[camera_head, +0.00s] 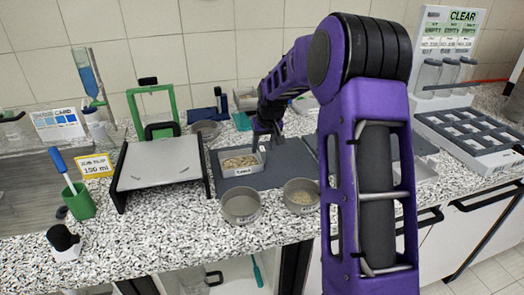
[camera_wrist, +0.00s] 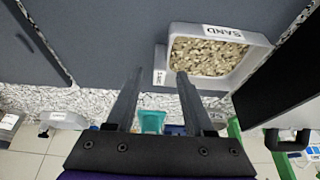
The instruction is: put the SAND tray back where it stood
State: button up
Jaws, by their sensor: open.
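The SAND tray (camera_wrist: 240,73) is a small white tray filled with coarse tan grains. It sits level on a dark grey mat (camera_wrist: 110,50), and its SAND label shows in the wrist view. In the head view the tray (camera_head: 243,171) is left of my gripper (camera_head: 270,138). In the wrist view my gripper (camera_wrist: 160,72) is open, with one labelled tray wall lying between the fingertips in the picture. The left finger appears outside that wall and the right finger by the grains. Whether either finger touches the tray, I cannot tell.
A black-sided stand with a grey top (camera_head: 160,170) is left of the tray. A grey rack (camera_head: 470,135) stands at right. My arm hides part of the mat.

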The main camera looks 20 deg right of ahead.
jog(key=v, duration=0.9)
